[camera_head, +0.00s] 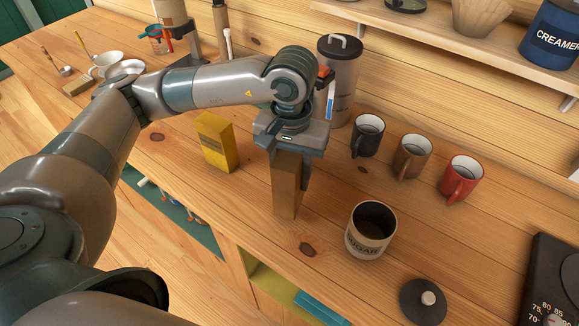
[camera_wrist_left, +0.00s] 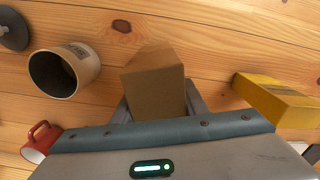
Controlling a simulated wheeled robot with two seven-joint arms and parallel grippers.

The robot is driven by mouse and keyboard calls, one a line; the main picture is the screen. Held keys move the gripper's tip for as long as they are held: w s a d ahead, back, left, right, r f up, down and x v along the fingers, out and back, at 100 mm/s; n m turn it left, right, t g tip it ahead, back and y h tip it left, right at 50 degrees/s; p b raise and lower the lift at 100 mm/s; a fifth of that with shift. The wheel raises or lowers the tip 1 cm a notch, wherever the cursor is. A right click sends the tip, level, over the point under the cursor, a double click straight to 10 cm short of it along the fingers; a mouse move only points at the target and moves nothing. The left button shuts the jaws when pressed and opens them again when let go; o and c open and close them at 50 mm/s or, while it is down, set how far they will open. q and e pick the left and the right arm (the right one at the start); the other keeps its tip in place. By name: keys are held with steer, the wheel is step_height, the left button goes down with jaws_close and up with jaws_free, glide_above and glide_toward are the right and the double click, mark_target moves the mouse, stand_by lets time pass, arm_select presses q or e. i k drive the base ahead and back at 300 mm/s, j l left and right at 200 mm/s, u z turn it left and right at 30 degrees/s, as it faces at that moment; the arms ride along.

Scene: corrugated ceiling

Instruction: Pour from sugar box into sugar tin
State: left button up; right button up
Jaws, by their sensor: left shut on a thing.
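The left gripper (camera_head: 290,152) points down from above and is shut on a plain brown box (camera_head: 286,188), which stands upright. I cannot tell whether its base touches the counter. In the left wrist view the brown box (camera_wrist_left: 155,88) sits between the fingers (camera_wrist_left: 158,108). The sugar tin (camera_head: 366,244), cream with dark SUGAR lettering, stands upright and open just right of the brown box, apart from it. Its dark inside faces the left wrist view (camera_wrist_left: 84,62). Its dark lid (camera_head: 420,303) with a pale knob lies to its front right. My right gripper is out of view.
A yellow box (camera_head: 216,142) stands left of the brown box. Black (camera_head: 367,136), brown (camera_head: 411,156) and red (camera_head: 460,180) mugs stand behind and right of the tin. A tall canister (camera_head: 342,75) is behind the gripper. A dark dial scale (camera_head: 552,285) is at right.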

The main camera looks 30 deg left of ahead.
mark_target(372, 224)
steer(key=k+l, duration=0.15)
steer(key=l, duration=0.25)
steer(key=k+l+u, duration=0.1)
steer(key=l, duration=0.3)
steer(key=k+l+u, duration=0.1)
steer(key=k+l, duration=0.4)
steer(key=l, duration=0.25)
